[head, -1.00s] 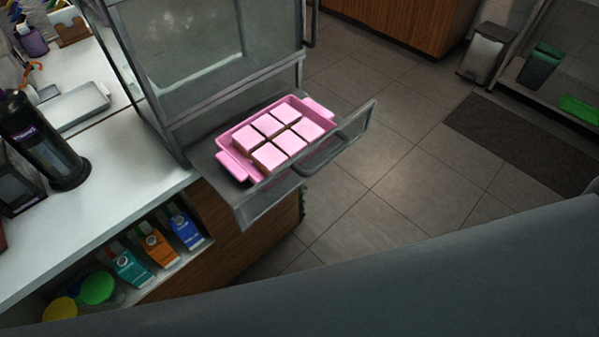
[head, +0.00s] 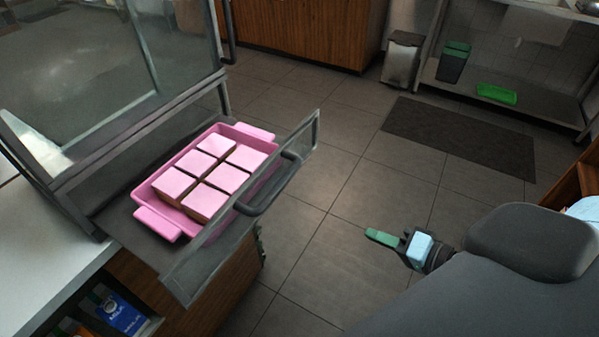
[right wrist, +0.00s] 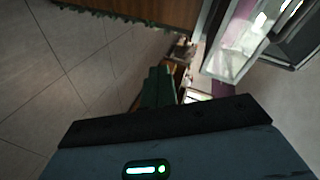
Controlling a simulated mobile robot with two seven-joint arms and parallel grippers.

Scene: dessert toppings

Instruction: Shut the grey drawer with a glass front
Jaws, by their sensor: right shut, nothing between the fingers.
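The grey drawer with a glass front (head: 290,165) stands pulled out of the glass cabinet (head: 100,60) at the left of the head view. A dark bar handle (head: 268,192) is on the outside of its front. A pink tray (head: 152,222) with several pink-topped square cakes (head: 216,147) lies in the drawer. My right gripper (head: 385,240) is shut and empty, over the floor to the right of the drawer front and apart from it. Its green fingers also show in the right wrist view (right wrist: 158,88). My left gripper is not in view.
The cabinet stands on a white counter (head: 40,250) with cartons (head: 120,312) on a shelf below. Open tiled floor (head: 330,190) lies right of the drawer. A dark mat (head: 460,138), bins (head: 403,58) and a low shelf are farther back.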

